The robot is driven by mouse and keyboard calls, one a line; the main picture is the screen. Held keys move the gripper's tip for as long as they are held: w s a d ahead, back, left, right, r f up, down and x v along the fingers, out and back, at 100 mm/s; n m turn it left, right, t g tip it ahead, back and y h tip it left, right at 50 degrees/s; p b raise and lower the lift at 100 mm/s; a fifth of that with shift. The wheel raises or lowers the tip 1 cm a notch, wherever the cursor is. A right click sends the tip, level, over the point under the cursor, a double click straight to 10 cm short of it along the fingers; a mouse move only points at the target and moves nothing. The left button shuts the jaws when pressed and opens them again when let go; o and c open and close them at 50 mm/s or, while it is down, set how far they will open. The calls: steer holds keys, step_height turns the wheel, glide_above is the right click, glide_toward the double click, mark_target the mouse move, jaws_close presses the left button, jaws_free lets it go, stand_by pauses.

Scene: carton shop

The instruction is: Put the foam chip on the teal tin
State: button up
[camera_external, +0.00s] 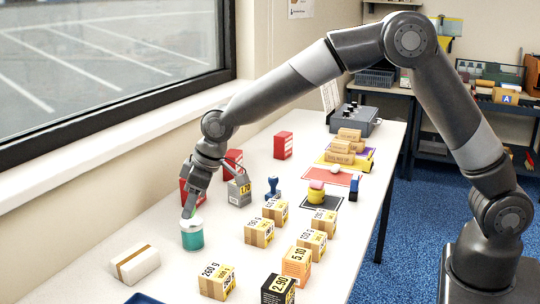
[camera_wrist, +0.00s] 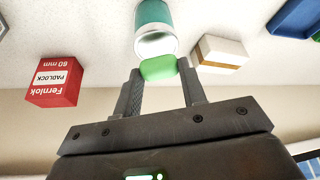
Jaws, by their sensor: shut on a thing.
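The teal tin (camera_external: 192,240) stands upright on the white table, with a pale silvery top. It also shows in the wrist view (camera_wrist: 153,13). The foam chip (camera_wrist: 158,68) is a small light-green rounded block. My gripper (camera_wrist: 160,74) is shut on it, one finger at each side. In the wrist view the chip overlaps the near edge of the tin's top; I cannot tell whether it touches. In the outside view my gripper (camera_external: 189,211) points down right over the tin, and the chip is hardly visible there.
A white carton with a brown band (camera_external: 135,264) lies left of the tin. A red padlock box (camera_wrist: 53,82) stands close by. Several price-marked cartons (camera_external: 259,232) stand to the right. A grey weight-like block (camera_external: 239,191) and a blue stamp (camera_external: 273,188) are behind.

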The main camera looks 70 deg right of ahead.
steer(key=shift+f, duration=0.7)
steer(key=shift+f, duration=0.1)
steer(key=o, duration=0.9)
steer(key=shift+o, duration=0.2)
steer(key=s+d+r+m, duration=0.1)
steer(key=s+d+r, duration=0.3)
steer(key=s+r, duration=0.4)
steer(key=s+d+r, duration=0.4)
steer(key=s+r, duration=0.1)
steer(key=r, duration=0.5)
steer(key=s+d+m, duration=0.1)
steer(key=s+d, duration=0.2)
steer(key=s, duration=0.6)
steer(key=s+d+m+t+h, duration=0.1)
steer(key=s+d, duration=0.3)
steer(key=s, duration=0.6)
steer(key=s+d+m, duration=0.1)
steer(key=s+d, duration=0.2)
steer(key=s, duration=0.7)
steer(key=shift+s+d+f+m+h, duration=0.2)
steer(key=shift+d+f+m+h, duration=0.1)
steer(key=shift+d+f+h, duration=0.1)
